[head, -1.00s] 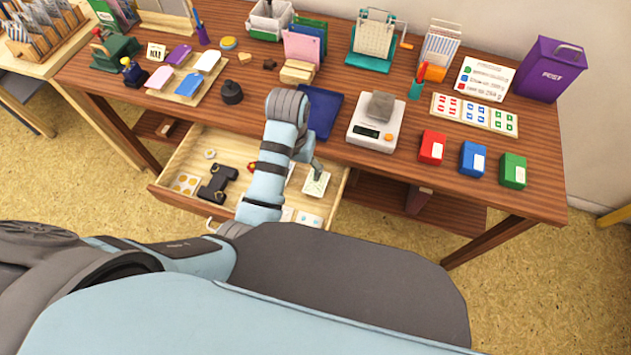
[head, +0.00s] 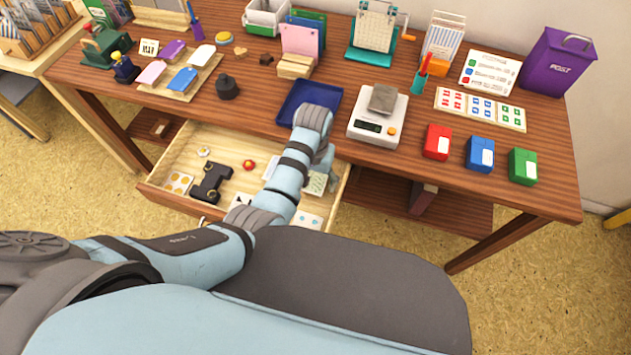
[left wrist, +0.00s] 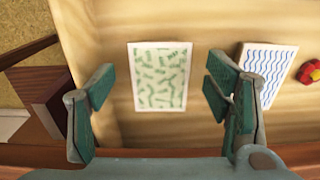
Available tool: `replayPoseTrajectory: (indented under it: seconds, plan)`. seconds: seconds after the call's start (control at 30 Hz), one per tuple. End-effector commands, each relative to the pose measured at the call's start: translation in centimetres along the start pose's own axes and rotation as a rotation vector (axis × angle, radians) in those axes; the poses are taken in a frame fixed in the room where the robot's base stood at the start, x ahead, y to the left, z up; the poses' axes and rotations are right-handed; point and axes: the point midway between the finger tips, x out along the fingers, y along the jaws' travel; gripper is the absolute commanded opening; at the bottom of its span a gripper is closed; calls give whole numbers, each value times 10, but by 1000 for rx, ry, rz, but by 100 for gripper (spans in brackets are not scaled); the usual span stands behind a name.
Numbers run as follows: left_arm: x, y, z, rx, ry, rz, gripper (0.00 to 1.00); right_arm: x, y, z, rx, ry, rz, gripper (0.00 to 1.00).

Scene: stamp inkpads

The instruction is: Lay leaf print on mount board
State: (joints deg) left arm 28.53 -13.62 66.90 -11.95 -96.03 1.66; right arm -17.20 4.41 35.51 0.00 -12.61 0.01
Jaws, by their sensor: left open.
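The leaf print (head: 317,182), a pale card with small green leaf marks, lies in the open drawer; it fills the middle of the left wrist view (left wrist: 160,77). My left gripper (head: 325,172) is over the drawer at the print, partly hidden by its own wrist in the head view. In the left wrist view the left gripper (left wrist: 158,92) is open and empty, one finger on each side of the print and apart from it. A dark blue flat rectangle with a raised rim (head: 309,103) lies on the table; I cannot tell whether it is the mount board. My right gripper is not in view.
The drawer (head: 172,197) also holds a wavy blue-line card (left wrist: 268,70), a black object (head: 212,183) and a red flower-like piece (head: 248,165). A scale (head: 377,126) stands right of the blue rectangle, with red, blue and green boxes further right.

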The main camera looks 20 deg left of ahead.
Motion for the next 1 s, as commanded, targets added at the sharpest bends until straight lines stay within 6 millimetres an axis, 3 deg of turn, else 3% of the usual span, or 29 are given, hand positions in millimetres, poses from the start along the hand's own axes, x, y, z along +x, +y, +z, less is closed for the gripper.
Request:
replayPoseTrajectory:
  seconds: [0.8,0.83,1.0]
  plan:
    - [3,0,0,-1,1,0,72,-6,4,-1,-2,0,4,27]
    - [3,0,0,-1,1,0,70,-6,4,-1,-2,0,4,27]
    - [3,0,0,-1,1,0,43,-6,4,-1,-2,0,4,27]
